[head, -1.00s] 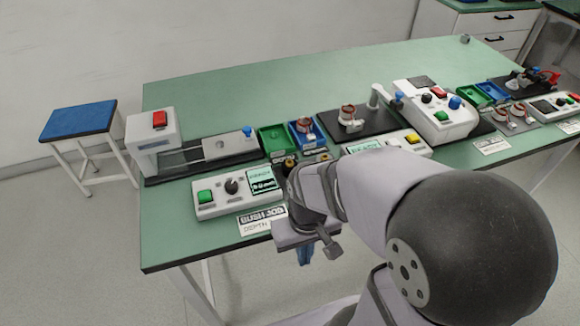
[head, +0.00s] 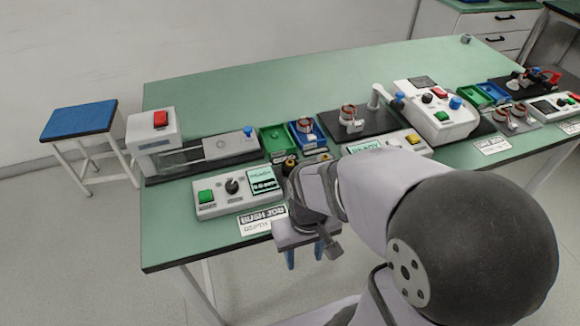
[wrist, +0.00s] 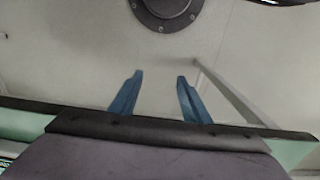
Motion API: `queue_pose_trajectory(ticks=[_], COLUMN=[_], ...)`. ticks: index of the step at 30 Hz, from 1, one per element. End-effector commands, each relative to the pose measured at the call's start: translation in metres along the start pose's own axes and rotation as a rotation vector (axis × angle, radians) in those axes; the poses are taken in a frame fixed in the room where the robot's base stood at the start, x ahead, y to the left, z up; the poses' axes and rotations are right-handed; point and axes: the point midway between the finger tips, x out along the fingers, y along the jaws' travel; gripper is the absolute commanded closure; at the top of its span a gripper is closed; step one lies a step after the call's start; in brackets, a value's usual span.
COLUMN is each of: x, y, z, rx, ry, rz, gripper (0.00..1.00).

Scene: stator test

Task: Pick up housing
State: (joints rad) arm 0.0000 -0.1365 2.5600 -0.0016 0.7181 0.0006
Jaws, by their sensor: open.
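My gripper (head: 305,255) hangs just past the front edge of the table in the head view, with its blue fingers apart. In the wrist view my gripper (wrist: 153,90) is open, with nothing between the fingers. I cannot tell for sure which part is the housing. A copper-coloured round part (head: 305,124) sits in the blue tray (head: 296,138), and a similar one (head: 348,112) stands on a black plate (head: 376,125). The green tray (head: 274,138) shows no clear part inside. My arm hides some of the table behind the gripper.
A press-like station (head: 154,138) with a red button stands at the left. A control box (head: 234,192) sits in front of it, close to my gripper. A white tester (head: 432,112) stands right of centre. The green table (head: 250,88) is clear along its back.

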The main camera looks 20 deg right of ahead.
Motion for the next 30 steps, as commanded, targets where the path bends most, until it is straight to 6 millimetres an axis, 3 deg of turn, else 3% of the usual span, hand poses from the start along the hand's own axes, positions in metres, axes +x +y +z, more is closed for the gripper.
queue_pose_trajectory(ticks=[6, 15, 20, 26, 30], x=[-0.024, -0.073, -0.095, -0.103, -0.093], y=[0.001, 0.003, 0.013, 0.034, 0.049], z=[0.002, 0.023, 0.018, -0.022, -0.087], rx=[0.003, 0.013, -0.022, -0.090, -0.083], ry=[-0.011, -0.169, -0.234, -0.191, -0.033], rz=[0.000, 0.000, 0.027, 0.095, 0.155], gripper=[0.57, 0.57, 0.57, 0.57, 0.57])
